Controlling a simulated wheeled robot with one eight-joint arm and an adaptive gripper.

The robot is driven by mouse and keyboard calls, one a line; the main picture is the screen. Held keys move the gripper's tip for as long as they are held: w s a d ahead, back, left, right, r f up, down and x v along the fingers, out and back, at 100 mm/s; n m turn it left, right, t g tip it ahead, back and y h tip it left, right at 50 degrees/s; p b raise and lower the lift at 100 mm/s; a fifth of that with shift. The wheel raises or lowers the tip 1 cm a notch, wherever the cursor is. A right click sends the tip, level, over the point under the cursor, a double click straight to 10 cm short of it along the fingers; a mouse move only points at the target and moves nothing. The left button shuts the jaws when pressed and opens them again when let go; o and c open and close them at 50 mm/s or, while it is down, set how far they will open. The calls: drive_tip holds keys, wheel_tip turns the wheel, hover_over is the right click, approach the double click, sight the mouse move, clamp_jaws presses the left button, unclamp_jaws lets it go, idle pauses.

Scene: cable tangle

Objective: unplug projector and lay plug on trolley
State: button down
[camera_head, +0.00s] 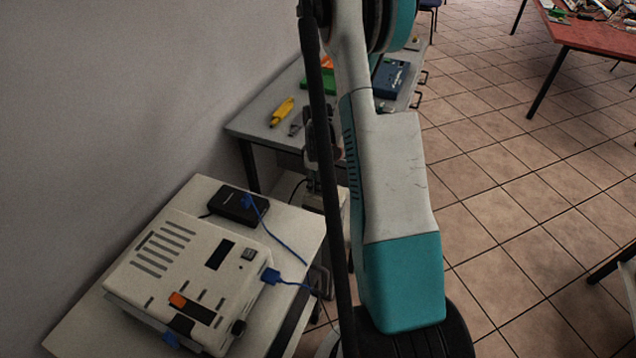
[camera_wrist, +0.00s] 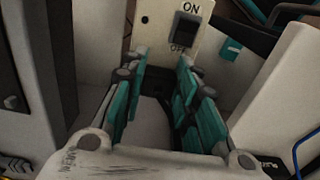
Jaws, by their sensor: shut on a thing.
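In the head view, a white vented box (camera_head: 150,285) with a small dark display stands on a pale trolley top (camera_head: 300,228); I cannot tell if it is the projector. A blue plug (camera_head: 270,275) sits at its right side with a blue cable. My gripper (camera_head: 322,165) is partly hidden behind my arm, beyond the trolley's far right corner. In the wrist view its teal-padded fingers (camera_wrist: 157,98) are closed on a dark thing, seemingly the plug (camera_wrist: 154,82), mostly hidden between them. A pale panel with an ON/OFF switch (camera_wrist: 186,28) lies just beyond the fingertips.
A black box (camera_head: 238,204) with a blue lead lies on the trolley's back part. A grey table (camera_head: 262,127) behind holds a yellow tool (camera_head: 282,111) and a blue box (camera_head: 392,80). The wall bounds the left. Tiled floor is open at right, with a red table (camera_head: 590,38) far off.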

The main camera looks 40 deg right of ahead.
drive_tip(key=shift+r, duration=0.1)
drive_tip(key=shift+r+p, duration=0.8)
drive_tip(key=shift+r, duration=0.6)
drive_tip(key=c, duration=2.1)
unclamp_jaws()
clamp_jaws()
drive_tip(key=shift+a+r, duration=0.2)
drive_tip(key=shift+r, duration=0.1)
drive_tip(key=s+a+r+p, duration=0.2)
drive_tip(key=s+a+r, duration=0.2)
drive_tip(key=a+r, duration=0.8)
wheel_tip(320, 180, up, 9)
drive_tip(key=p, duration=0.2)
hover_over(292, 246)
wheel_tip(292, 246, down, 20)
drive_tip(key=b, duration=0.8)
drive_tip(key=shift+b, duration=0.3)
